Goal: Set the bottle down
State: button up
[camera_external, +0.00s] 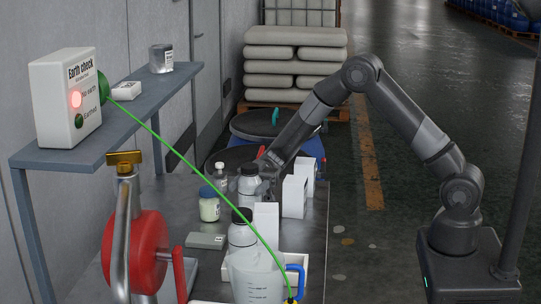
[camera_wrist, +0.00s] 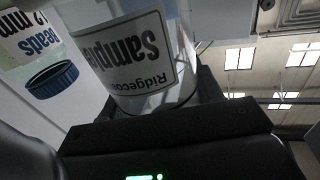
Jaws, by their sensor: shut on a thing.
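A clear bottle with a dark cap (camera_external: 248,181) is on the far part of the grey bench, in front of my gripper (camera_external: 262,186). The wrist view shows its label, upside down, reading "Sample" and "Ridgeco…" (camera_wrist: 137,60). My gripper (camera_wrist: 165,118) is shut on this bottle, with dark jaws around its body. The bottle looks upright. I cannot tell whether its base touches the bench top (camera_external: 213,268). A second dark-capped bottle (camera_external: 241,236) stands nearer on the bench.
A blue-lidded beads jar (camera_external: 209,206) stands left of the held bottle; it shows in the wrist view (camera_wrist: 50,78). White boxes (camera_external: 295,196) stand right. A grey scale-like slab (camera_external: 206,241) lies flat.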

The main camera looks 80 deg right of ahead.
jog(key=o, duration=1.2)
jog(key=shift+f, duration=0.1)
